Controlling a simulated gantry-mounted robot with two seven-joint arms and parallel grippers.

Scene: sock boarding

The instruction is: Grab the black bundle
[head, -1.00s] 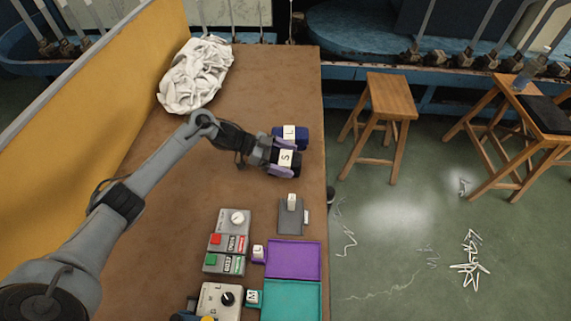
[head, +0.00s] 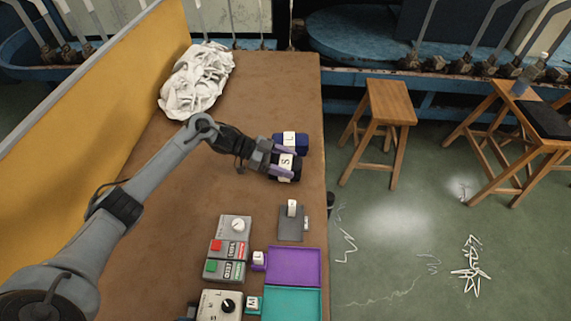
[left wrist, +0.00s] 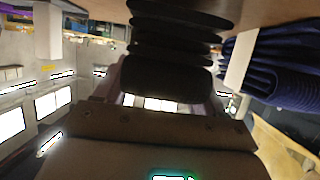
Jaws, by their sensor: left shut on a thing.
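The black bundle (head: 295,174) carries a white label with an S and sits near the table's right edge. My left gripper (head: 283,161) is shut on it, with a finger on either side. In the left wrist view the dark folds of the black bundle (left wrist: 180,40) fill the space between the fingers. It appears to be at table level; I cannot tell whether it touches the table. My right gripper is not in view.
A navy bundle (head: 303,144) labelled L stands close behind the black one. White crumpled cloth (head: 197,82) lies at the back left. Control boxes (head: 228,250), a purple tray (head: 294,266) and a teal tray (head: 292,303) are in front. The table's middle is clear.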

